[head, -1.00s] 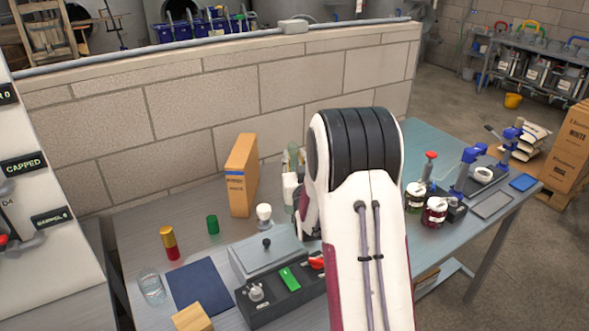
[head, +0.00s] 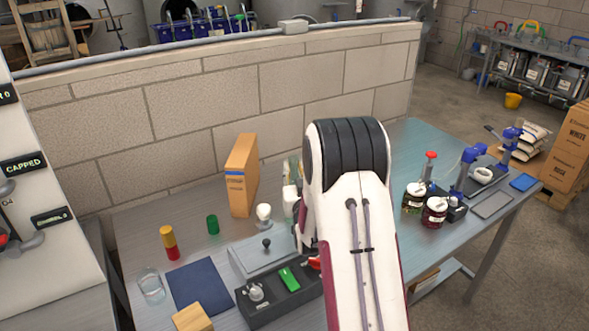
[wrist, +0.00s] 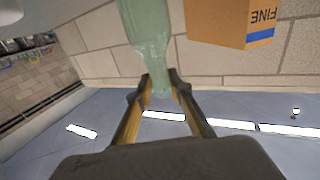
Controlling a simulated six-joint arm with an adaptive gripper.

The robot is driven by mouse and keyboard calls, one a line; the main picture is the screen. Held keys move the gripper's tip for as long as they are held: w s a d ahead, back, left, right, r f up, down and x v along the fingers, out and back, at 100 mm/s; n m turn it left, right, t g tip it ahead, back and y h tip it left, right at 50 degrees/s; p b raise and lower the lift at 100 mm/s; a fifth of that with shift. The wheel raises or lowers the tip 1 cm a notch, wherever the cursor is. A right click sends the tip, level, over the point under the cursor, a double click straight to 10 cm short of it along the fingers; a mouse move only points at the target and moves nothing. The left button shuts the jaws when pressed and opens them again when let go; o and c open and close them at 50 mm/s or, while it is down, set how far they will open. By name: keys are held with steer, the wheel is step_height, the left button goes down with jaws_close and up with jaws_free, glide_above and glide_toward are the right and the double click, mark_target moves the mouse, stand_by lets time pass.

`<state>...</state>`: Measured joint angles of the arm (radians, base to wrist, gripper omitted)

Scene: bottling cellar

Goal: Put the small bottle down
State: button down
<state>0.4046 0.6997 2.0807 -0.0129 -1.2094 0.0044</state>
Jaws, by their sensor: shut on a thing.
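The small bottle (wrist: 146,35) is pale green and translucent. In the wrist view my gripper (wrist: 158,82) is shut on its narrow neck, with one fingertip on each side. That view is upside down, with ceiling lights at the bottom, so the bottle hangs body down below the fingers. Its base is cut off by the picture edge, so I cannot tell whether it touches anything. In the head view my arm hides the gripper; pale green shapes show just left of the arm, and I cannot tell whether one is this bottle.
A tall orange-brown box (head: 241,175) stands left of my arm; a similar box (wrist: 232,22) shows in the wrist view. A green cylinder (head: 213,224), a glass (head: 151,287), a blue mat (head: 200,284) and a control box (head: 280,298) occupy the left bench. Lidded jars (head: 434,213) stand right.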

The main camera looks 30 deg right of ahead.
steer(key=c, duration=1.8)
jaws_free()
steer(key=shift+r, duration=0.1)
steer(key=shift+r, duration=0.1)
steer(key=shift+v, duration=6)
steer(key=shift+a, duration=0.15)
